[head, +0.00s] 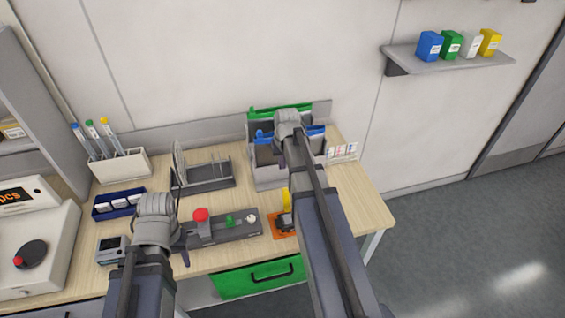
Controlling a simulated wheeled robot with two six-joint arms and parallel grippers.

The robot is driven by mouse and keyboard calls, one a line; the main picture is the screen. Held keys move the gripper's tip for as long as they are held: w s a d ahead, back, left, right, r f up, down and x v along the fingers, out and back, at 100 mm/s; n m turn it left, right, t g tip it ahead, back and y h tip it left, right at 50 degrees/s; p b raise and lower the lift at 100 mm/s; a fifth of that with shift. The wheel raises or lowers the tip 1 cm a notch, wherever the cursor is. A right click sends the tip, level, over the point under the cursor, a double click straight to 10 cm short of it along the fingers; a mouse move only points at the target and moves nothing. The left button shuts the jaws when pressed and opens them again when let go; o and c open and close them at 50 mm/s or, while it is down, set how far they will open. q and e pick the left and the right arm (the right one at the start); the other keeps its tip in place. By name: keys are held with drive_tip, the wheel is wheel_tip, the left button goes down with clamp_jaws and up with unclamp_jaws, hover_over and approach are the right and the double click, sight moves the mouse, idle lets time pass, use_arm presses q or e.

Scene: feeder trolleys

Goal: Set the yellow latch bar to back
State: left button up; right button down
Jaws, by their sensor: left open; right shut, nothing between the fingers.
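The yellow latch bar (286,197) stands up from a small dark fixture on an orange base (275,217) near the front right of the table. My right forearm hides part of this fixture, so I cannot tell the bar's exact setting. My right gripper (282,161) is shut and empty, above and behind the bar, in front of the grey file rack. My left gripper (184,256) is open and empty, near the table's front edge at the left end of the grey control box. It is well left of the latch bar.
The grey control box (232,229) has a red button (201,214), a green switch and a white knob. Behind stand a grey file rack (268,178) with green and blue folders, a wire rack (207,178) and a pen holder (124,167). A green drawer (259,279) is below.

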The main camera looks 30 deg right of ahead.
use_arm(q)
wheel_tip(320, 180, up, 3)
drive_tip(key=shift+f+p, duration=0.2)
drive_tip(key=shift+p, duration=0.55)
use_arm(e)
drive_tip(key=r, duration=0.2)
drive_tip(key=shift+s+r, duration=0.3)
use_arm(q)
wheel_tip(320, 180, down, 8)
drive_tip(key=b, duration=0.8)
drive_tip(key=shift+o, duration=0.4)
use_arm(e)
drive_tip(key=s+a+f+n, duration=0.2)
drive_tip(key=s+a, duration=0.3)
drive_tip(key=a, duration=0.4)
drive_tip(key=s+a+f+n+g, duration=0.1)
drive_tip(key=s+a+f+n, duration=0.1)
drive_tip(key=s+a, duration=0.4)
drive_tip(key=s+a+f+n+g, duration=0.1)
drive_tip(key=s+a+f, duration=0.3)
drive_tip(key=a, duration=1)
drive_tip(key=shift+s+f+n+h, duration=0.2)
drive_tip(key=shift+s+n+h, duration=0.2)
drive_tip(key=shift+s+n, duration=0.5)
use_arm(q)
drive_tip(key=shift+d, duration=0.1)
use_arm(e)
drive_tip(key=shift+d, duration=0.15)
